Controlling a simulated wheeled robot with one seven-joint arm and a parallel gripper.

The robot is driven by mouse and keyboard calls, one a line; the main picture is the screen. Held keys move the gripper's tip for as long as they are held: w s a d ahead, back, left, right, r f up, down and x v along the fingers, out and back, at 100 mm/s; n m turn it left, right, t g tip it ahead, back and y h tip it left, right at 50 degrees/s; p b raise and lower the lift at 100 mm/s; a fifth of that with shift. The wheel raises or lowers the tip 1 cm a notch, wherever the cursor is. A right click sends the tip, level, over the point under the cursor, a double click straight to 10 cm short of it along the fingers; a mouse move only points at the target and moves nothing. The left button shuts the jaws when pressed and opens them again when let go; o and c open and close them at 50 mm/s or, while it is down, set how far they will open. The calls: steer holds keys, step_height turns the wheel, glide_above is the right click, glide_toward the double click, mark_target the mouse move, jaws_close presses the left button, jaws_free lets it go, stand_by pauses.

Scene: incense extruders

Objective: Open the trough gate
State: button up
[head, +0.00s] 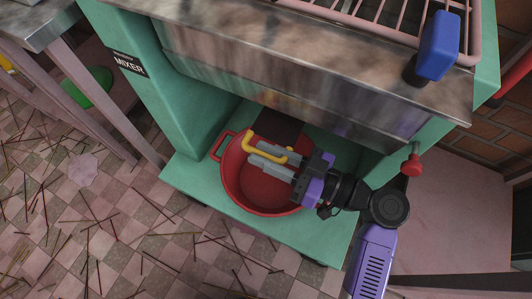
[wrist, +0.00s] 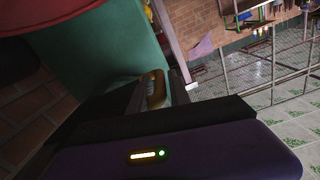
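The green machine labelled MIXER (head: 130,62) has a worn metal trough (head: 250,68) on top. A yellow bar handle (head: 249,146) shows below the trough, in front of a dark plate (head: 275,128) that may be the gate. My gripper (head: 265,153) reaches in from the right, its two grey fingers on either side of the handle's lower bar. Whether they press on it I cannot tell. In the wrist view a tan-yellow bar (wrist: 156,90) shows close to the dark fingers, mostly hidden by them.
A red basin (head: 235,188) stands on the machine's green base (head: 190,182), below the handle and my gripper. A red knob (head: 412,165) is on the right side. A blue-handled part (head: 439,45) and a pink wire rack (head: 385,20) are above. Incense sticks litter the tiled floor at left.

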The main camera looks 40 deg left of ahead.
jaws_close()
stand_by(1.4)
